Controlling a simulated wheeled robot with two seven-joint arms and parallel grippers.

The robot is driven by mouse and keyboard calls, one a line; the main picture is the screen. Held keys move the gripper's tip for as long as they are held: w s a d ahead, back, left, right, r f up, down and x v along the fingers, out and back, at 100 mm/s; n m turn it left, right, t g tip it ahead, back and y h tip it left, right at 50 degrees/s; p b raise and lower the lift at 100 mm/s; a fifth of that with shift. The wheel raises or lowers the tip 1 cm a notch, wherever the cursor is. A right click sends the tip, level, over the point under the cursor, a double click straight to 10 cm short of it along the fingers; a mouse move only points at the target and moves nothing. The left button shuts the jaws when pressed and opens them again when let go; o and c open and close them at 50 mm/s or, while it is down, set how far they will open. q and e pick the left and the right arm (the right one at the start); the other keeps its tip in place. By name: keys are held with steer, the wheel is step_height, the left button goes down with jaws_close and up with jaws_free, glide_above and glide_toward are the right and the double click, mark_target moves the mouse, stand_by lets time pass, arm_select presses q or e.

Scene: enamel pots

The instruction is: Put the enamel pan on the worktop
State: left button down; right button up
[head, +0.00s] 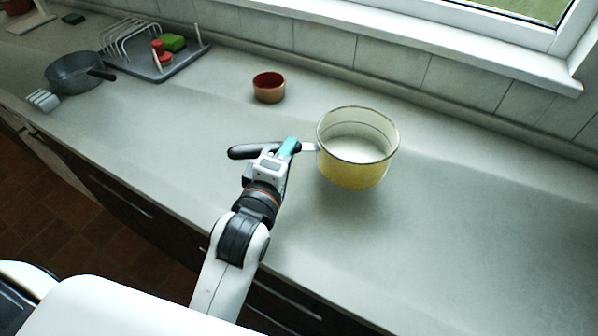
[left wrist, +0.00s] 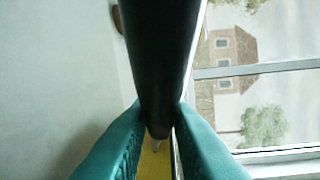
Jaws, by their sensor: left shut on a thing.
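The enamel pan (head: 352,170) is yellow outside and pale inside, with a long dark handle (head: 245,151) pointing left. It is upright over the middle of the worktop (head: 470,230). A soft shadow lies under it; I cannot tell for sure whether its base touches the surface. My left gripper (head: 289,147) is shut on the handle, close to the pan's wall. In the left wrist view the dark handle (left wrist: 160,60) runs between the teal fingers, and a strip of yellow pan (left wrist: 153,162) shows below it. My right gripper is not in view.
A small red-brown bowl (head: 268,88) stands behind the handle. At the far left are a grey pan (head: 78,72) and a dish rack (head: 130,40) on a grey tray holding red and green things. A tiled wall and window sill run along the back. The worktop right of the pan is clear.

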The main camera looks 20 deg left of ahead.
arm_select(q)
step_height(320, 180, down, 4)
steer(key=shift+r, duration=0.2)
steer(key=shift+f, duration=0.5)
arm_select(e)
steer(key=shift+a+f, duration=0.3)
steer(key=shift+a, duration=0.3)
arm_select(q)
steer(key=shift+f+b, duration=0.2)
steer(key=shift+b, duration=0.15)
steer(key=c, duration=1.3)
jaws_free()
steer(key=shift+f, duration=0.1)
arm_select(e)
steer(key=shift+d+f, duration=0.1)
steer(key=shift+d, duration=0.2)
